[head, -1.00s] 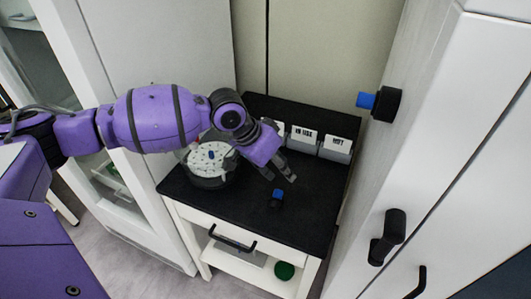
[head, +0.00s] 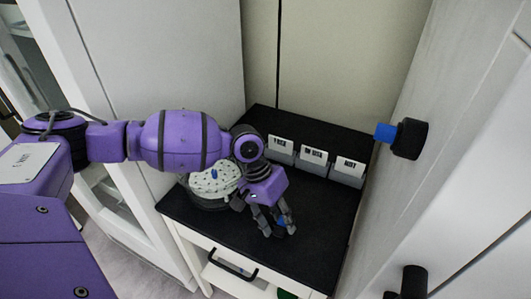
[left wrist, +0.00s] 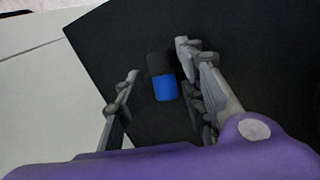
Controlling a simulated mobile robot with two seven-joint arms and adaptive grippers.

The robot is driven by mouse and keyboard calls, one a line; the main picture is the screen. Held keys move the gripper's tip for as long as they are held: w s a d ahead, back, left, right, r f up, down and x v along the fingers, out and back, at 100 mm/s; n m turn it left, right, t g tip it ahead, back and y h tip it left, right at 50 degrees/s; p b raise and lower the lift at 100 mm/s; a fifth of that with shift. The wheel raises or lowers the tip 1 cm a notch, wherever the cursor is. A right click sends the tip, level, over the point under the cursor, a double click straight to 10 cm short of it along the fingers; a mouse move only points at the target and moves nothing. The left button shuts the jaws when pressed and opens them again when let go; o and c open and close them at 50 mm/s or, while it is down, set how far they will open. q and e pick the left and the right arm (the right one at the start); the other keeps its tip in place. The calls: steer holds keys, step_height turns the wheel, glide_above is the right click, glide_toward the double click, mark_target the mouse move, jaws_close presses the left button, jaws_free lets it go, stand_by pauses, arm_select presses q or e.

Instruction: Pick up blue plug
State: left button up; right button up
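The blue plug (left wrist: 165,87) has a blue end and a black end. It lies on the black top of the small cabinet (head: 316,233). In the left wrist view it sits between the spread fingers of my left gripper (left wrist: 158,82), with clear gaps on both sides. My left gripper is open. My right gripper is not in view.
A round white-topped container (head: 214,184) stands left of my gripper. Several grey bins with labels (head: 314,163) line the back of the top. A black knob with a blue end (head: 406,138) sticks out from the white cabinet at right. The front right of the top is clear.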

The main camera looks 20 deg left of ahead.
arm_select(q)
steer(key=shift+w, duration=0.15)
steer(key=c, duration=0.9)
steer(key=shift+r, duration=0.1)
